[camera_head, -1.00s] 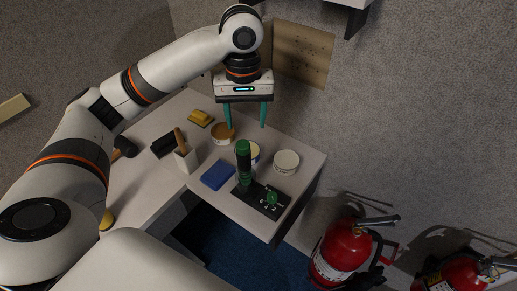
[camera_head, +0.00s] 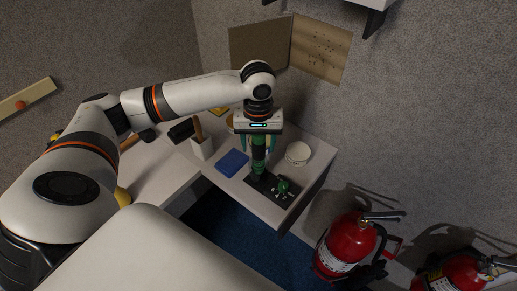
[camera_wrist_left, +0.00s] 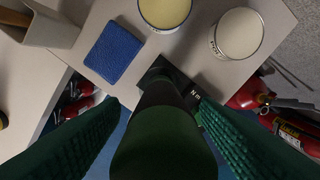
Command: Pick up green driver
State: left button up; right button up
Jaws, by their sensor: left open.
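The green driver (camera_head: 258,160) stands upright on a black base plate (camera_head: 265,188) near the table's front right edge. Its green-capped top fills the lower middle of the left wrist view (camera_wrist_left: 163,145). My left gripper (camera_head: 258,150) is open, pointing down, with its teal fingers on either side of the driver's upper part. In the left wrist view the green ribbed finger pads stand left and right of the driver, with gaps visible toward their tips. A small green part (camera_head: 283,187) sits on the base plate beside the driver. My right gripper is not in view.
A blue pad (camera_head: 232,163) lies left of the driver. A white round tin (camera_head: 297,153) stands to its right, and a yellowish tin (camera_wrist_left: 165,12) stands close behind. A white holder (camera_head: 202,149) is farther left. Red fire extinguishers (camera_head: 345,243) stand beyond the table's right edge.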

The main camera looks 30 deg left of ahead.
pick_arm(q)
jog(key=shift+f, duration=0.1)
jog(key=c, duration=1.2)
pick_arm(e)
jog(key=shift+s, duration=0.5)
